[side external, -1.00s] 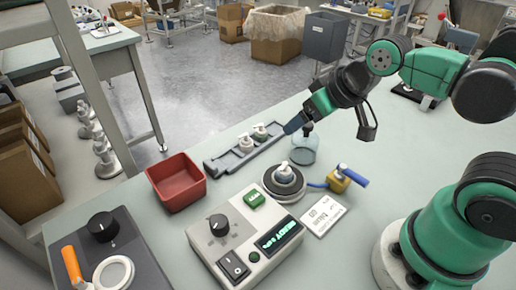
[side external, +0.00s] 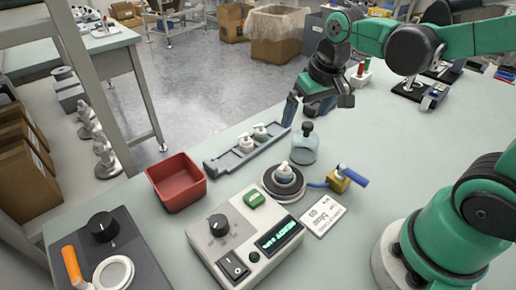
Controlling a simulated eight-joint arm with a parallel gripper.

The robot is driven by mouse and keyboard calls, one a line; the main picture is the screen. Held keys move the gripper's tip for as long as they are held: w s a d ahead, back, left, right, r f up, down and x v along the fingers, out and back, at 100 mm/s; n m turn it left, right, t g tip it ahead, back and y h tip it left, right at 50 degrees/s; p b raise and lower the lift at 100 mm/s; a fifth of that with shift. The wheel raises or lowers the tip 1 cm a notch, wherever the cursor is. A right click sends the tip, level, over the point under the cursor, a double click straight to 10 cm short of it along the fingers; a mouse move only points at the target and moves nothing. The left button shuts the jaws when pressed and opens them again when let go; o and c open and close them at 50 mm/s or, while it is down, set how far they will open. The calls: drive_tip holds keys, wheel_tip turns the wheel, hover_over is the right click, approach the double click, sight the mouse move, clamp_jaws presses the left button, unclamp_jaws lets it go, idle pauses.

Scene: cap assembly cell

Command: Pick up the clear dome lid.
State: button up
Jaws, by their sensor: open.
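The clear dome lid (side external: 304,150) stands upright on the pale table, behind the round black fixture. Its dark knob (side external: 307,128) points up and is now in full view. My gripper (side external: 304,112) is open and empty, just above and behind the knob in the picture. One blue-grey finger shows clearly at its left. The other finger is darker and partly hidden behind the gripper body. I see no contact with the lid, but the exact depth gap is hard to tell.
A grey rail tray (side external: 222,163) with small pump-topped parts lies left of the lid. The round black fixture (side external: 270,184) holds another such part. A brass valve with blue handle (side external: 340,180), a red bin (side external: 160,190) and a control box (side external: 215,255) are nearby. The table to the lid's right is clear.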

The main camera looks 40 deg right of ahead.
sight(306, 136)
drive_tip(key=d+f+g, duration=0.1)
drive_tip(key=w+f+m, duration=0.1)
drive_tip(key=d+g, duration=0.1)
drive_tip(key=shift+w+d+f+m+g, duration=0.3)
drive_tip(key=shift+d+f, duration=0.05)
drive_tip(key=shift+f, duration=0.05)
drive_tip(key=shift+d+f+g, duration=0.3)
drive_tip(key=shift+f, duration=2.85)
drive_tip(key=c, duration=1.1)
drive_tip(key=shift+r, duration=0.1)
